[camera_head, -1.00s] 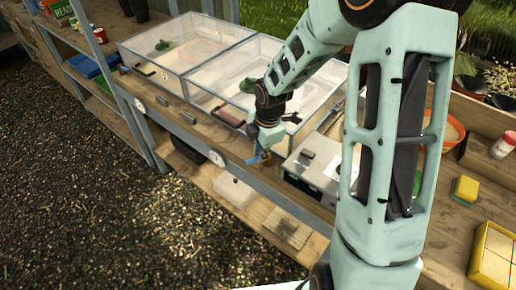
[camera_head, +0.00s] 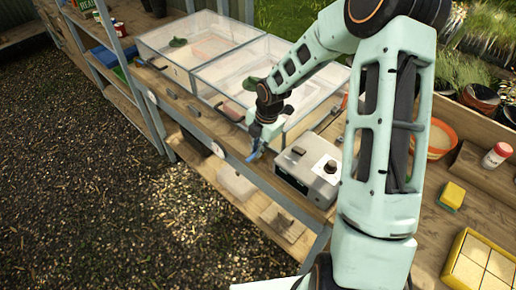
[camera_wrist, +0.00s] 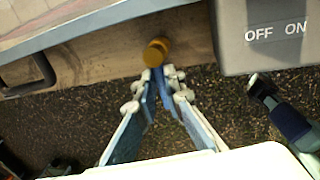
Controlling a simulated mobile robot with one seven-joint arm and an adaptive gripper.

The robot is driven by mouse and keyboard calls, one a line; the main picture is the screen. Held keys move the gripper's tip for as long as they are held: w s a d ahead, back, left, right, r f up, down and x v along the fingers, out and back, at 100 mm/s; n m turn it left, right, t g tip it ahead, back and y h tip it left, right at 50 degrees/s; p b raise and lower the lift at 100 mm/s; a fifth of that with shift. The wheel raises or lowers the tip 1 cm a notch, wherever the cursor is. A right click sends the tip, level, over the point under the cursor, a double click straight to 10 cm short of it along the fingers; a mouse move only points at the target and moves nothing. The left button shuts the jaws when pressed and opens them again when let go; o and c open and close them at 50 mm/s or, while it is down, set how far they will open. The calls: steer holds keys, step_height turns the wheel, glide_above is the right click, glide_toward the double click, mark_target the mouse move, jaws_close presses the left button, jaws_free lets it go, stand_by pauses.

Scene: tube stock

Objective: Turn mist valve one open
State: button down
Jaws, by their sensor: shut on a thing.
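In the wrist view, a small brass-yellow valve knob (camera_wrist: 155,51) stands out from the front edge of the wooden bench. My gripper (camera_wrist: 165,73), with blue fingers, has its tips close together on the near end of the knob. The fingers cover part of it, and its turn position cannot be read. In the head view, my gripper (camera_head: 252,156) is at the bench front, just left of the grey control box (camera_head: 309,166). The knob is too small to make out there.
The control box, lettered OFF and ON, also shows in the wrist view (camera_wrist: 266,52). Clear-walled trays (camera_head: 238,87) stand behind my gripper. A black handle (camera_wrist: 33,76) lies left of the knob. A lower shelf (camera_head: 262,205) runs beneath; gravel (camera_head: 110,210) lies in front.

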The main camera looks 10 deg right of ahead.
stand_by(0.4)
steer(key=c, duration=2)
jaws_free()
steer(key=shift+r, duration=0.1)
steer(key=r, duration=0.4)
steer(key=s+d+r, duration=0.1)
steer(key=r, duration=0.6)
steer(key=shift+s+d+r, duration=0.3)
steer(key=shift+s, duration=0.1)
steer(key=shift+a, duration=0.1)
